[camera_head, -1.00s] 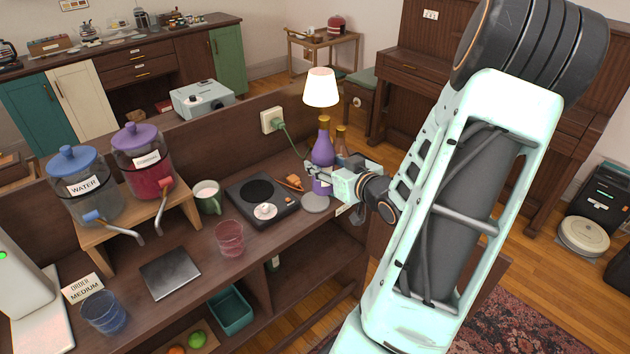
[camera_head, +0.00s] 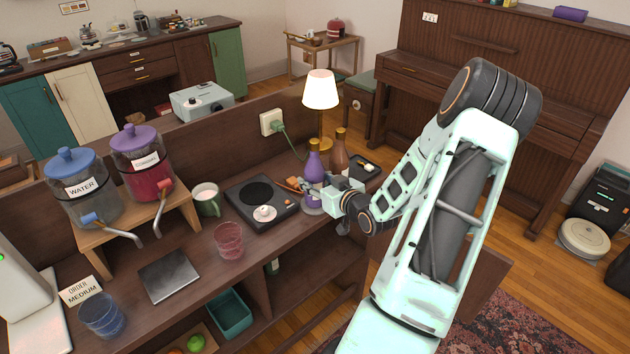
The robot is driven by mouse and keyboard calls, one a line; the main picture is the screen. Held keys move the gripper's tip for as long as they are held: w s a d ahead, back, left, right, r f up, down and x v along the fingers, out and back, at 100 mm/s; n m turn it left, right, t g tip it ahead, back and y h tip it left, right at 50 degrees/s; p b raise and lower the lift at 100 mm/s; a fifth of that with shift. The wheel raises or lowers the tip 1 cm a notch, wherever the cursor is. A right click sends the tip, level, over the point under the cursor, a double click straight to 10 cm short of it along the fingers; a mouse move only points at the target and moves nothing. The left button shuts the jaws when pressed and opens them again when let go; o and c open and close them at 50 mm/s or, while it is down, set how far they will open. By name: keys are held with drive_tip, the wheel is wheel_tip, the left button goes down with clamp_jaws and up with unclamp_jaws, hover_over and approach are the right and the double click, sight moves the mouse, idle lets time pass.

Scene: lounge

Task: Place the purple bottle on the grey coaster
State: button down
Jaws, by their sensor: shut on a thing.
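The purple bottle (camera_head: 314,168) has a gold cap and stands upright near the right end of the counter. My gripper (camera_head: 316,192) is shut on its lower body from the right. The grey coaster (camera_head: 308,211) shows only as a thin rim just below the bottle's base. The bottle appears to be over the coaster, which it and my gripper largely hide. I cannot tell whether the base touches the coaster.
A brown bottle (camera_head: 340,153) stands close behind to the right, near a small dark tray (camera_head: 366,167) and a lit lamp (camera_head: 320,92). A black hot plate (camera_head: 250,191) with a white item (camera_head: 264,213) is to the left. A pink glass (camera_head: 229,240) stands nearer the front.

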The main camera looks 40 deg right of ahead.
idle(0.3)
drive_tip(key=c, duration=1.2)
unclamp_jaws()
drive_tip(key=shift+f, duration=0.1)
drive_tip(key=shift+o, duration=0.2)
drive_tip(key=shift+r, duration=0.2)
drive_tip(key=v, duration=1.2)
drive_tip(key=shift+f, duration=0.15)
